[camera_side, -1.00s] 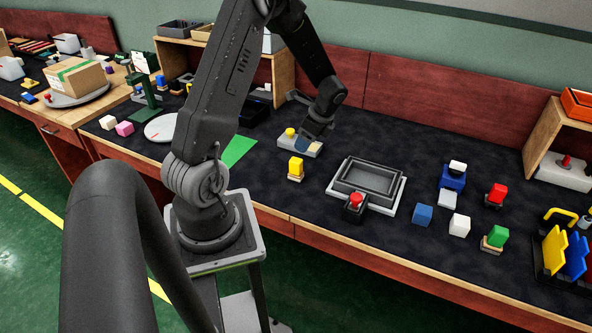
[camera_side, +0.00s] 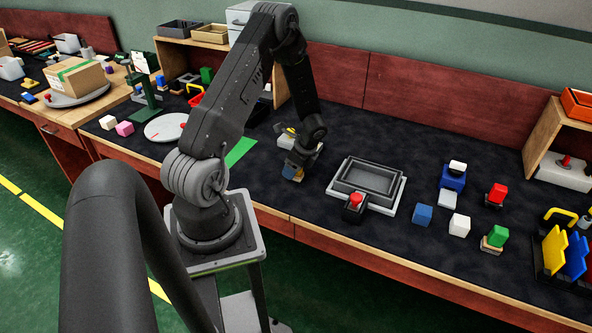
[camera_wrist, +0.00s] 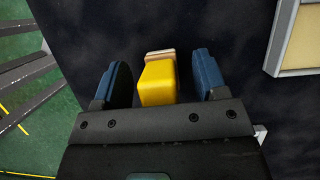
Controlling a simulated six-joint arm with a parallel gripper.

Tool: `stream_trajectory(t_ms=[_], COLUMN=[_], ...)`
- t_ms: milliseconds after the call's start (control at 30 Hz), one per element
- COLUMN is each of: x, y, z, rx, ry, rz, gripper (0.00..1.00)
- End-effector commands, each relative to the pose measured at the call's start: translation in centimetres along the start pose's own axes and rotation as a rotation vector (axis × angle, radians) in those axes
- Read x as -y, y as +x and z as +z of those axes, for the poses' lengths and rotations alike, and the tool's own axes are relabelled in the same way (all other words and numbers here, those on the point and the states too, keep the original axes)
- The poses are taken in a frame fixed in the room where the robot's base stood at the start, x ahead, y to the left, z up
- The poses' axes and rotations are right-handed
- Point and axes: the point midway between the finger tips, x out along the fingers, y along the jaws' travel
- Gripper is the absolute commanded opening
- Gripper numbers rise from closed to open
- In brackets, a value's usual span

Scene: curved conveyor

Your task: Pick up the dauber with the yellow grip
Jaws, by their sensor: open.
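The dauber with the yellow grip (camera_wrist: 158,82) stands on the dark mat between my two blue fingers in the wrist view, with a pale tan edge at its far end. There is a visible gap on each side of it. In the side view my gripper (camera_side: 292,172) is low over the dauber and mostly hides it. My gripper also shows in the wrist view (camera_wrist: 160,85), where it is open with a finger on each side of the yellow grip.
A grey tray (camera_side: 368,180) with a red-knobbed box (camera_side: 354,207) is to the right. Red (camera_side: 497,193) and green (camera_side: 498,236) daubers and loose blocks stand further right. The bench's front edge is close.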

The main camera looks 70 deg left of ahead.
Motion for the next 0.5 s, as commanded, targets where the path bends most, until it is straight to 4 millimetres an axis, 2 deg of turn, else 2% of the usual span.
stream_trajectory(t_ms=[167,500], x=[0.02,0.02], y=[0.01,-0.03], z=[0.01,0.02], rx=[0.0,0.0], ry=[0.0,0.0], rz=[-0.001,0.0], gripper=[0.66,0.34])
